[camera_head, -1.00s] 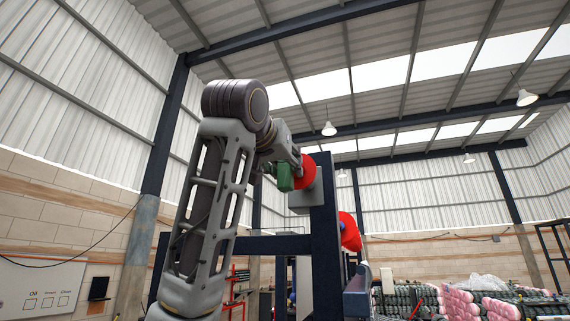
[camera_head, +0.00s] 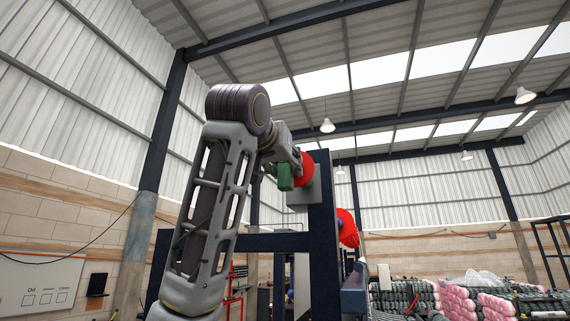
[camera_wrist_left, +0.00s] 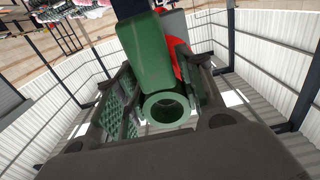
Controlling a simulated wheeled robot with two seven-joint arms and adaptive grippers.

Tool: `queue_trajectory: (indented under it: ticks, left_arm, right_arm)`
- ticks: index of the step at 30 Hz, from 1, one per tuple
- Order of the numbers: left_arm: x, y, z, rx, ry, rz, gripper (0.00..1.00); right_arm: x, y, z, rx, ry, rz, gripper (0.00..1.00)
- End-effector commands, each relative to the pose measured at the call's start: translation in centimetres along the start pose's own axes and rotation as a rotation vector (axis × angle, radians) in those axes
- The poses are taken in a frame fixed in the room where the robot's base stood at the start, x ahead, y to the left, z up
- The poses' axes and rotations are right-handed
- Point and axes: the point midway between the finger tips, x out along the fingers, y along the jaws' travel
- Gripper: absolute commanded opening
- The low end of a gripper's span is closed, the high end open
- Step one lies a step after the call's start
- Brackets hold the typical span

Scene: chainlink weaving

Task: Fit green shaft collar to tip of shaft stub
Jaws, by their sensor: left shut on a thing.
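The green shaft collar (camera_wrist_left: 166,107) shows in the left wrist view as a ring with an open bore and a green block-shaped part (camera_wrist_left: 143,52) beside it. In the head view the green part (camera_head: 285,177) is at the end of my left arm, in front of a red disc (camera_head: 306,169) on a dark blue frame. My left gripper (camera_wrist_left: 160,108) is shut on the collar, with a finger on either side. In the head view the left gripper (camera_head: 272,170) is mostly hidden by the arm. I cannot make out the shaft stub. My right gripper is not in view.
The dark blue frame (camera_head: 322,240) stands upright just right of my left arm, with a crossbar (camera_head: 270,242). A second red disc (camera_head: 347,228) sits on its far side. Grey and pink rolls (camera_head: 460,302) are piled at the lower right.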

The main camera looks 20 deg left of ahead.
Motion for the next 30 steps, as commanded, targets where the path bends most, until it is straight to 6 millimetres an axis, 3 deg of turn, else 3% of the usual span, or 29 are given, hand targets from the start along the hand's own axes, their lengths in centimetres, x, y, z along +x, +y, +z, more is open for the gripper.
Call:
queue_trajectory:
  ticks: [30]
  left_arm:
    - [1.5,0.0,0.0,0.000,0.001,0.000,0.06]
  right_arm:
    - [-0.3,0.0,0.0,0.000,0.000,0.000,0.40]
